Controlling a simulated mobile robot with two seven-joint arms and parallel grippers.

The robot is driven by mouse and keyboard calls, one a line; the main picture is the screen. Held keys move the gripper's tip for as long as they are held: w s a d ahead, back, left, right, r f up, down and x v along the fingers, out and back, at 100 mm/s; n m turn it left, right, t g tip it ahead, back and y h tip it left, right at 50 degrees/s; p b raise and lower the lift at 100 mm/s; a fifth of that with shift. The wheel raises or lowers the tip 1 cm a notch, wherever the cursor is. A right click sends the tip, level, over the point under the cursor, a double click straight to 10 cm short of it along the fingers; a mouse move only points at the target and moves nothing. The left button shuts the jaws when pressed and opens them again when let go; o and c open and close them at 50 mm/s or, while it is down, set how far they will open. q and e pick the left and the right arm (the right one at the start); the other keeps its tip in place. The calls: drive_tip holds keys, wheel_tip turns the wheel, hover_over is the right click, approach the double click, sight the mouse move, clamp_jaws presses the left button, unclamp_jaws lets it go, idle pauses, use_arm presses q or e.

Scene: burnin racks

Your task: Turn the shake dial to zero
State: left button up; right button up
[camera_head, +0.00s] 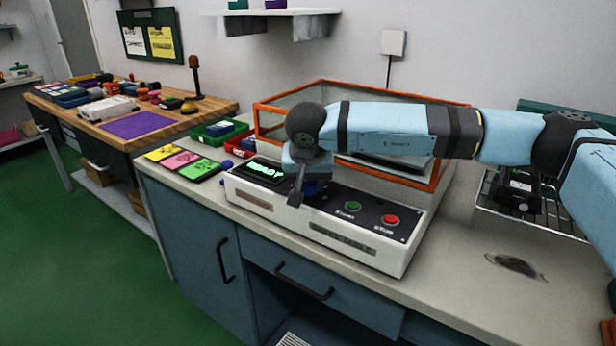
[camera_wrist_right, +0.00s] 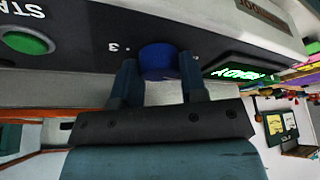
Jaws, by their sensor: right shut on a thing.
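The white shaker control box (camera_head: 330,226) with a black top panel stands on the counter. The shake dial is a blue round knob (camera_wrist_right: 158,60), seen close in the right wrist view; in the head view it is mostly hidden. My right gripper (camera_head: 308,188) is lowered onto the panel. In the wrist view its two fingers (camera_wrist_right: 158,78) sit on either side of the blue knob, shut on it. A "3" mark shows on the panel beside the knob. The pointer's exact setting cannot be told. My left gripper is not in view.
The lit green display (camera_head: 265,170) reads READY. A green start button (camera_head: 353,206) and a red stop button (camera_head: 390,219) sit right of the dial. An orange-framed clear case (camera_head: 262,118) stands behind. Coloured cards (camera_head: 180,160) lie left; a wire rack (camera_head: 530,216) is right.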

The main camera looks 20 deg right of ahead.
drive_tip(key=shift+n+y, duration=0.5)
drive_tip(key=shift+n, duration=0.6)
use_arm(q)
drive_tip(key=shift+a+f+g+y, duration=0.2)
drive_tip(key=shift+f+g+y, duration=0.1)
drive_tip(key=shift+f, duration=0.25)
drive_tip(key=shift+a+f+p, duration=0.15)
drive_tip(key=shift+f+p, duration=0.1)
drive_tip(key=shift+p, duration=0.05)
use_arm(e)
drive_tip(key=shift+n, duration=0.3)
drive_tip(key=o, duration=0.9)
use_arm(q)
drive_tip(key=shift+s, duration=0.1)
use_arm(e)
drive_tip(key=shift+r, duration=0.1)
